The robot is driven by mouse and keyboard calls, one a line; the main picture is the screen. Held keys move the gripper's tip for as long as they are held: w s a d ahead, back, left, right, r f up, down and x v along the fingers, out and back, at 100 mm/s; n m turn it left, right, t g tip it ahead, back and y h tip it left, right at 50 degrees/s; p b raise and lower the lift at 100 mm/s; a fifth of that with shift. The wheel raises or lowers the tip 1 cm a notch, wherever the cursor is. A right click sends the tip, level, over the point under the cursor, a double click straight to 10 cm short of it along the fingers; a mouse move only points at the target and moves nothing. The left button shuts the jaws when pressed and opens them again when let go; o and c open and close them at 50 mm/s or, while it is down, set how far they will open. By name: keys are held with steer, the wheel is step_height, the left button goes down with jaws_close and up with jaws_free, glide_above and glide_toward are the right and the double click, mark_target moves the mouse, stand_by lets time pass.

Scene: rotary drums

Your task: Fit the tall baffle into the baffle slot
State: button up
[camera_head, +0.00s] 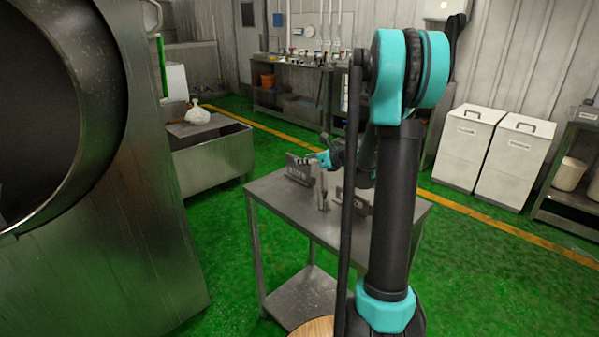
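Several grey metal plates stand on a steel table in the middle of the head view. A narrow, tall upright piece (322,190), possibly the tall baffle, stands near the table's centre. A wide dark plate (298,172) stands to its left, and a lower plate (360,203) stands to its right, partly behind my arm. My gripper (309,160) is at the top of this group, close to the wide plate and the narrow piece. It is too small to tell whether its fingers touch or hold either. I cannot make out the baffle slot for certain.
The steel table (270,187) has bare room at its front left. A large drum (95,110) fills the left side. A metal trough (222,155) with a white sack (196,115) stands behind. White bins (468,148) stand at right. My arm hides the table's right part.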

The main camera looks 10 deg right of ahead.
mark_target(300, 170)
steer(key=x, duration=0.4)
steer(key=shift+f, duration=0.15)
jaws_close()
